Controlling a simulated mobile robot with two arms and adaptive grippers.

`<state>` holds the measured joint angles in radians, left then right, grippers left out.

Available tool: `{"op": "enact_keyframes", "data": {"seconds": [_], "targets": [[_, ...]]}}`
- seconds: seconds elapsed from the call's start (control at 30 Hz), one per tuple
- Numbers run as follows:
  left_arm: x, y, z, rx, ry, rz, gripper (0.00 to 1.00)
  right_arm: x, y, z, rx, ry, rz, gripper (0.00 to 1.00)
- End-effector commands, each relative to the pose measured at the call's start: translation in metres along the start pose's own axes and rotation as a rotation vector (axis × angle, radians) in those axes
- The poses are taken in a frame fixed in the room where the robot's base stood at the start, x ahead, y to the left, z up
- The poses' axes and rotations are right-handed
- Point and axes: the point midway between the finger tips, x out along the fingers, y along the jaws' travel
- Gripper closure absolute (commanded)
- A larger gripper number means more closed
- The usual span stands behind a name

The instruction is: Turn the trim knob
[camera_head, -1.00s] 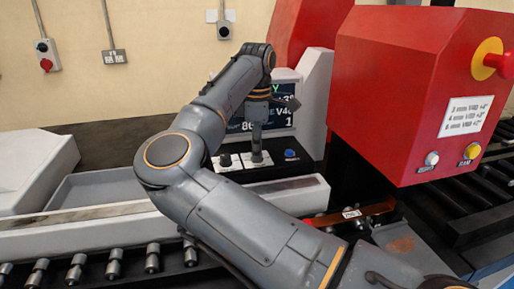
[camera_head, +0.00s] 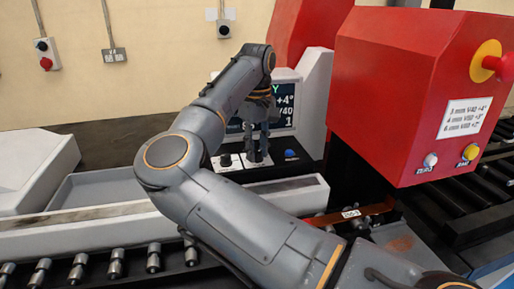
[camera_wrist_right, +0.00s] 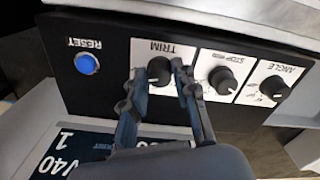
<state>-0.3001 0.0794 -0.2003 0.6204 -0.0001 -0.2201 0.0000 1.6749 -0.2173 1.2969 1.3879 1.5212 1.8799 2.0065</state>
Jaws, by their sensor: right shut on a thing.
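The trim knob (camera_wrist_right: 159,70) is a small black knob on a white plate marked TRIM, upside down in the right wrist view. My right gripper (camera_wrist_right: 160,79) is shut on it, one finger on each side. In the head view my right gripper (camera_head: 257,152) points down at the control panel and hides the trim knob. The display (camera_head: 285,107) behind it is partly covered by my arm; +4° and V40 can be read. My left gripper is not in view.
A blue RESET button (camera_wrist_right: 87,64) sits beside the trim knob. On its other side are the STOP knob (camera_wrist_right: 222,80) and the ANGLE knob (camera_wrist_right: 275,88). A red machine head (camera_head: 400,100) with an emergency stop (camera_head: 492,63) stands right of my arm.

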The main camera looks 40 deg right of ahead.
Motion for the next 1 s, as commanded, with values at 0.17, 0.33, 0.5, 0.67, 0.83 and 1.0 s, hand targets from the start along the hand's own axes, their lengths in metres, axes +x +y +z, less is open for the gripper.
{"op": "enact_keyframes", "data": {"seconds": [0.17, 0.33, 0.5, 0.67, 0.83, 1.0], "targets": [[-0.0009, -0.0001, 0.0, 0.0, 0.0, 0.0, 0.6, -0.0007, 0.0001, -0.0004, 0.069, 0.002, 0.001, 1.0], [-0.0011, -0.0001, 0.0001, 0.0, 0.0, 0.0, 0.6, -0.0007, 0.0001, -0.0004, 0.103, 0.002, 0.001, 1.0], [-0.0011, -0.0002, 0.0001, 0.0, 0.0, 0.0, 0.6, -0.0006, 0.0002, -0.0004, 0.114, 0.002, 0.001, 1.0], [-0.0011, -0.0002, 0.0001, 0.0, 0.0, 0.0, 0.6, -0.0006, 0.0002, -0.0004, 0.114, 0.002, 0.001, 1.0], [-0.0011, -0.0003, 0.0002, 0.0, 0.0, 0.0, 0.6, -0.0006, 0.0002, -0.0003, 0.114, 0.002, 0.001, 0.64], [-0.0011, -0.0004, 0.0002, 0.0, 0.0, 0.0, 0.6, -0.0004, 0.0001, -0.0002, 0.113, 0.001, 0.001, 0.48]]}}
